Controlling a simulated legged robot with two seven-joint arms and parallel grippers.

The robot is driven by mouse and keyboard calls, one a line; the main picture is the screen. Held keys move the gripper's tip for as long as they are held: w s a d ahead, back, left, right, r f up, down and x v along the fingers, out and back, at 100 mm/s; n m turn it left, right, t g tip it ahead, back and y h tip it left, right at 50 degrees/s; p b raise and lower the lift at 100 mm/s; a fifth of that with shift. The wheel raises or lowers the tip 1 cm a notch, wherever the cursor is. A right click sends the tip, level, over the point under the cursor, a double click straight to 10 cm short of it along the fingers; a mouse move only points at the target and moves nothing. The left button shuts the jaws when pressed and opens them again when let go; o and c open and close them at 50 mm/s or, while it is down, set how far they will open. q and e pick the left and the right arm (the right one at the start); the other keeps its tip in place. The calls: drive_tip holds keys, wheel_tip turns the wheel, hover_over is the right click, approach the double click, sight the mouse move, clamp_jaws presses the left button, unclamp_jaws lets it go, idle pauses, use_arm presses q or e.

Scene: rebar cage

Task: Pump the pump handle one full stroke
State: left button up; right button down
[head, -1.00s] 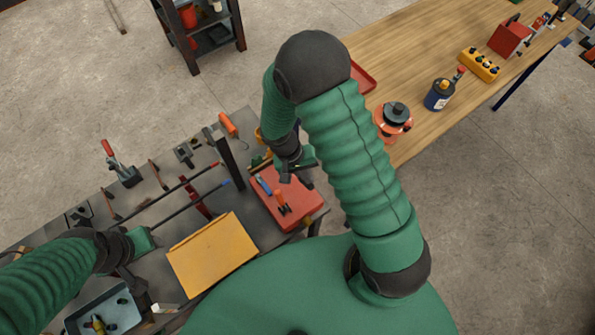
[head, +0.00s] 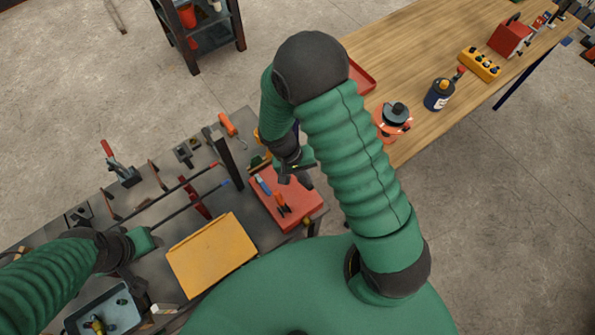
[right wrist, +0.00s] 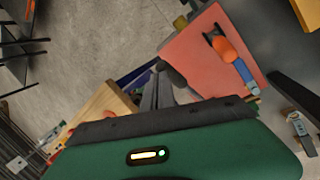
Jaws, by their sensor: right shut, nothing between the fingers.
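I cannot tell for sure which item is the pump handle. A lever with a red grip (head: 109,151) stands on a dark base on the grey bench, at left in the head view. A small blue can (head: 438,97) with a red-tipped part stands on the wooden table. My right gripper (head: 297,175) is shut and empty beside and above a red box lid (head: 300,212). Its dark fingers (right wrist: 163,85) show in the right wrist view, with the red surface (right wrist: 208,55) beyond them. My left gripper (head: 150,243) is at the lower left; its fingers are too small to read.
The grey bench (head: 130,205) holds long rods, a yellow folder (head: 210,255), an orange-handled tool (head: 228,125) and a blue-grey tray (head: 110,315). The wooden table (head: 420,45) holds an orange and black round item (head: 392,128) and a yellow block (head: 480,64). Bare floor lies between.

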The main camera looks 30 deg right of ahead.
drive_tip(key=shift+s+a+f+b, duration=0.2)
drive_tip(key=shift+f+b, duration=0.25)
drive_tip(key=shift+f, duration=0.05)
drive_tip(key=shift+s+a+f, duration=0.1)
drive_tip(key=shift+a, duration=0.4)
drive_tip(key=shift+s+d+f+b, duration=0.3)
drive_tip(key=shift+d+f+b, duration=0.05)
drive_tip(key=shift+f+b, duration=0.2)
drive_tip(key=shift+d, duration=0.15)
use_arm(q)
drive_tip(key=shift+a+f, duration=0.15)
drive_tip(key=shift+f, duration=0.4)
drive_tip(key=shift+a+f, duration=0.15)
drive_tip(key=shift+f, duration=0.4)
